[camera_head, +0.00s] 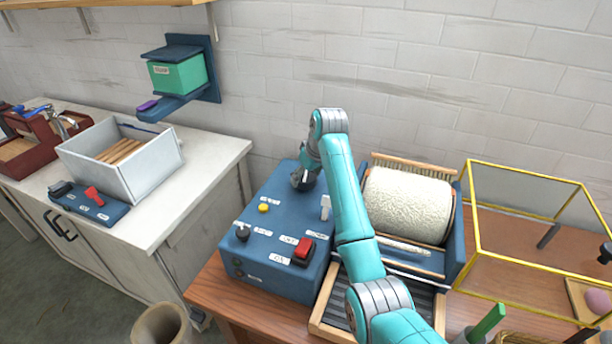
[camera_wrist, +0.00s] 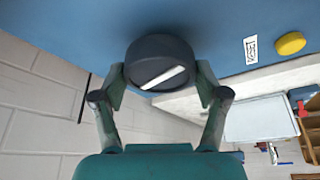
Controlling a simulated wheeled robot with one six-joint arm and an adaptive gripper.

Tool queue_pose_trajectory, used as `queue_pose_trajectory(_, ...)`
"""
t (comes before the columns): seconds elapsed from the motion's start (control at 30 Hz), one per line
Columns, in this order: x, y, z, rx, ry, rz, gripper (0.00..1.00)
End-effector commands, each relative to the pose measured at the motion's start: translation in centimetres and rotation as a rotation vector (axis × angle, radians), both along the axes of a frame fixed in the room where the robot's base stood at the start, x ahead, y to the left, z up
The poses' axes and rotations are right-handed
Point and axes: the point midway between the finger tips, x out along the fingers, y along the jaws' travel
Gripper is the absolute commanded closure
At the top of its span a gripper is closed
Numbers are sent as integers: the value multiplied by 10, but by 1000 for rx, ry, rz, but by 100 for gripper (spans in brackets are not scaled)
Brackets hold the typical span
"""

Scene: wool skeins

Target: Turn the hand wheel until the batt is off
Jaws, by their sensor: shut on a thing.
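The cream wool batt (camera_head: 408,205) covers the drum of the blue-sided carder, to the right of my arm. My gripper (camera_head: 304,180) is at the back of the blue control box (camera_head: 275,285). In the wrist view my gripper (camera_wrist: 160,82) is shut on a round black knob (camera_wrist: 152,56) with a white line across its face, one finger on each side. The white line is tilted, its right end higher. In the head view my gripper mostly hides this knob. I cannot make out a separate hand wheel; my arm covers the carder's left side.
The box carries a yellow button (camera_head: 263,208), a second black knob (camera_head: 243,233), a white lever (camera_head: 325,207) and a red switch (camera_head: 302,252). A yellow-framed clear case (camera_head: 473,232) stands right of the carder. The brick wall is close behind.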

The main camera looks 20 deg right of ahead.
Motion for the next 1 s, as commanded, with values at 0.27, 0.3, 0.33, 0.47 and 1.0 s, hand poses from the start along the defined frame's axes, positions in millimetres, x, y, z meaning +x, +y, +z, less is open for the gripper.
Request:
queue_pose_trajectory(0.27, 1, -2, 0, 0, 1, 257, 62)
queue_pose_trajectory(0.3, 1, -2, 0, 1, 2, 295, 62)
queue_pose_trajectory(0.33, 1, -2, 0, 0, 2, 324, 62)
queue_pose_trajectory(0.47, 1, -3, 0, 1, 3, 448, 62)
queue_pose_trajectory(1.0, 4, -3, 0, 1, 3, 960, 62)
